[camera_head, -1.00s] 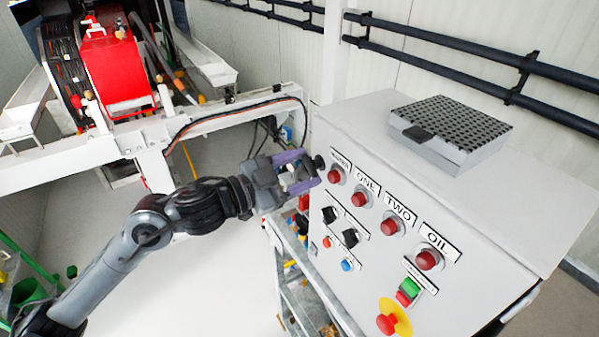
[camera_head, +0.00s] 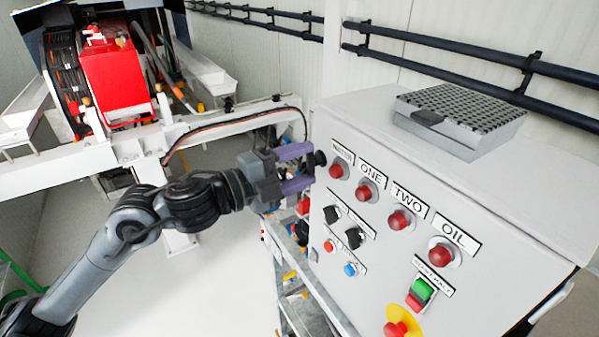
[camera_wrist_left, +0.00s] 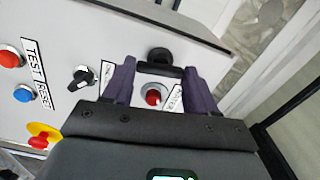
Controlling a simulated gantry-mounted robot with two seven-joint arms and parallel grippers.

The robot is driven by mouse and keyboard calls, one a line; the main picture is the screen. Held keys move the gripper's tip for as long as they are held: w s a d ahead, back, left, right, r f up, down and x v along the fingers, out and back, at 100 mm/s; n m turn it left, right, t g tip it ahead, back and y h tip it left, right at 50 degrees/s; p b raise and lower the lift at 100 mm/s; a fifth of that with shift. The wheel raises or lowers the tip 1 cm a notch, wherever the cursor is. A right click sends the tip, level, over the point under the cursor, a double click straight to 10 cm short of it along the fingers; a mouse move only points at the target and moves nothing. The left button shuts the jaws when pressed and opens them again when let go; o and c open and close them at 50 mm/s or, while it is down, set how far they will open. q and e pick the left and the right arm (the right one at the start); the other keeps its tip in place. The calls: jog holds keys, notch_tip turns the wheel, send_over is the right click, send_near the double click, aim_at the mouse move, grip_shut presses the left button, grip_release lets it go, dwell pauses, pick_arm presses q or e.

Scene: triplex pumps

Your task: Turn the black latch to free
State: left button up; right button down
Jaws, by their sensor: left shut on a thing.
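The black latch (camera_head: 320,158) is a dark round knob at the upper left edge of the grey control panel (camera_head: 470,215). My left gripper (camera_head: 312,166) has its two purple fingers at this edge, one above the other in the head view. In the left wrist view the fingers (camera_wrist_left: 160,75) sit on either side of a short black bar, with the round black knob of the latch (camera_wrist_left: 160,54) just beyond it. The gripper is shut on the latch, and a red button (camera_wrist_left: 153,96) shows between the fingers. My right gripper is not in view.
Red buttons marked MASTER (camera_head: 339,168), ONE, TWO and OIL run along the panel near the gripper. Two black selector switches (camera_head: 353,238) sit below. A grey perforated box (camera_head: 460,118) lies on the panel top. A red machine (camera_head: 115,85) stands at the back left.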

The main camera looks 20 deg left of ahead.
pick_arm(q)
jog(key=shift+m+b, duration=0.4)
jog(key=shift+m, duration=0.5)
jog(key=o, duration=0.8)
jog(key=shift+s+a, duration=0.1)
jog(key=b+v, duration=0.3)
jog(key=v, duration=0.7)
jog(key=shift+s+a+b, duration=0.15)
jog(key=shift+s+b, duration=0.05)
jog(key=shift+b, duration=0.15)
